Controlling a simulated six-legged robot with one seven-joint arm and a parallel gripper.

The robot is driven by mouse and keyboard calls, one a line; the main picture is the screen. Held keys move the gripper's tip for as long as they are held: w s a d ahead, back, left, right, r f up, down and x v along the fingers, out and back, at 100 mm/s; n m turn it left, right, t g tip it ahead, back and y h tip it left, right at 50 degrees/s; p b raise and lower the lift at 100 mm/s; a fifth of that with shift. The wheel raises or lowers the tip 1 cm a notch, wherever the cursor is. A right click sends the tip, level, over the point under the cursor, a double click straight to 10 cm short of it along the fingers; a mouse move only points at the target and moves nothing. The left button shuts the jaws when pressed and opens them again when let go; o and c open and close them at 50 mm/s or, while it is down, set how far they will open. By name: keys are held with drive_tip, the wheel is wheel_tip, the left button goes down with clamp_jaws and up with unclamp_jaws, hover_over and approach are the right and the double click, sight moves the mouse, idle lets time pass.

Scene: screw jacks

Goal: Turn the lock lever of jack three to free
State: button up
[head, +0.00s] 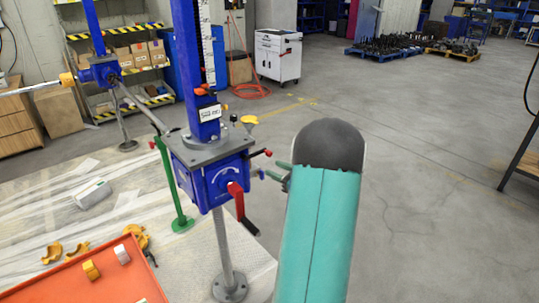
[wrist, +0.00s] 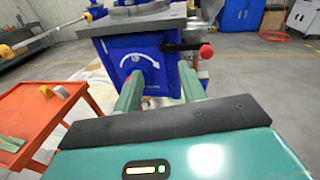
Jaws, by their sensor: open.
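The near jack has a blue housing (head: 207,182) under a grey plate, with a blue column and a small label I cannot read surely. On its housing, the wrist view shows a black lever with a red knob (wrist: 205,51), pointing right, beside a white curved arrow (wrist: 140,62). The red knob also shows in the head view (head: 268,153). A red crank-shaped handle (head: 238,200) hangs at the housing's front. My gripper (wrist: 160,92) is open and empty, its green fingers spread before the housing, below the lever. In the head view my arm hides part of it.
An orange tray (head: 95,278) with small parts is at lower left. A second jack (head: 100,70) stands behind to the left, joined by a bar. A white cabinet (head: 278,55) is farther back.

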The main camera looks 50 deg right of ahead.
sight(271, 154)
drive_tip(key=s+d+f+m+h, duration=0.2)
drive_tip(key=s+d+m+h, duration=0.15)
drive_tip(key=d, duration=0.25)
drive_tip(key=shift+y, duration=0.25)
drive_tip(key=x, duration=1.3)
drive_tip(key=shift+r, duration=0.1)
clamp_jaws()
